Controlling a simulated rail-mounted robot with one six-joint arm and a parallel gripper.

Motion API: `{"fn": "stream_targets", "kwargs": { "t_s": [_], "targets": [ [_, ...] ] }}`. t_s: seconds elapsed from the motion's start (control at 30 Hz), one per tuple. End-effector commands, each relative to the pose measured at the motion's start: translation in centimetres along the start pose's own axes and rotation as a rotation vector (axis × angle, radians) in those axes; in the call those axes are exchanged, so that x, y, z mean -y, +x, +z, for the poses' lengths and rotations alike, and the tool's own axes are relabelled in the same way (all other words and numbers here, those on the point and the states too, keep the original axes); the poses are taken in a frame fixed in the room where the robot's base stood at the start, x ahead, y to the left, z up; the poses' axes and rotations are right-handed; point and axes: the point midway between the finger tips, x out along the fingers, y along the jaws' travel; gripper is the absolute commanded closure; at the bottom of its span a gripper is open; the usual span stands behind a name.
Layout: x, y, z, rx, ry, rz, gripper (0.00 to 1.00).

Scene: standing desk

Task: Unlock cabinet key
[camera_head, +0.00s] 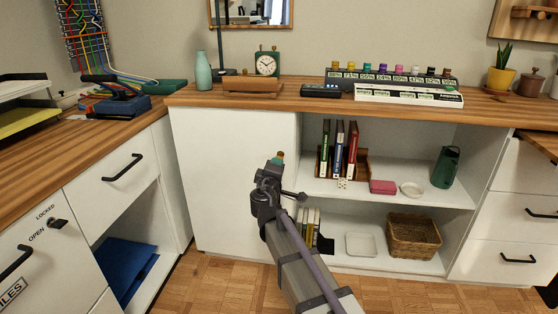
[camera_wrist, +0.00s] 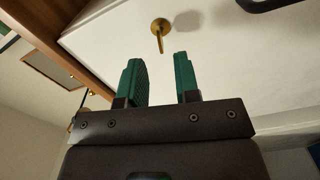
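My gripper (camera_head: 278,158) is in front of the white cabinet, near the edge between its closed white panel and open shelves. In the wrist view its green fingers (camera_wrist: 160,80) are apart with nothing between them. Beyond the fingertips, a small brass key-like piece (camera_wrist: 160,28) sticks out from a white front. It is apart from the fingers. I cannot pick it out in the head view. At the left, a dark lock knob (camera_head: 58,223) sits on a white drawer front beside the labels LOCKED and OPEN.
Open shelves (camera_head: 390,191) at the right hold books, a basket (camera_head: 413,237) and a green jug (camera_head: 445,167). A wooden desktop (camera_head: 200,97) carries a clock (camera_head: 266,64) and a bottle (camera_head: 203,71). Black handles stick out from drawers at both sides. The floor in front is clear.

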Motion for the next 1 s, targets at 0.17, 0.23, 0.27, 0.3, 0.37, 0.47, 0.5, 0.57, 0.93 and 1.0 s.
{"fn": "stream_targets", "kwargs": {
  "t_s": [0.17, 0.23, 0.27, 0.3, 0.37, 0.47, 0.5, 0.57, 0.93, 1.0],
  "targets": [
    [0.1, 4.6, -0.1, 0.002, 0.000, 0.000, 0.70],
    [0.0, 5.7, 0.0, 0.003, 0.000, 0.000, 0.70],
    [0.0, 5.9, 0.0, 0.003, 0.000, 0.000, 0.70],
    [0.0, 6.2, 0.1, 0.003, 0.000, 0.000, 0.70],
    [0.0, 6.3, 0.1, 0.002, 0.000, 0.000, 0.70],
    [0.0, 6.2, 0.1, 0.002, 0.001, 0.000, 0.70],
    [0.0, 6.2, 0.1, 0.002, 0.001, 0.000, 0.70],
    [0.0, 6.2, 0.1, 0.002, 0.001, 0.000, 0.73],
    [0.0, 6.2, 0.1, 0.002, 0.001, 0.000, 1.00],
    [0.0, 6.2, 0.1, 0.002, 0.001, 0.000, 1.00]
  ]
}}
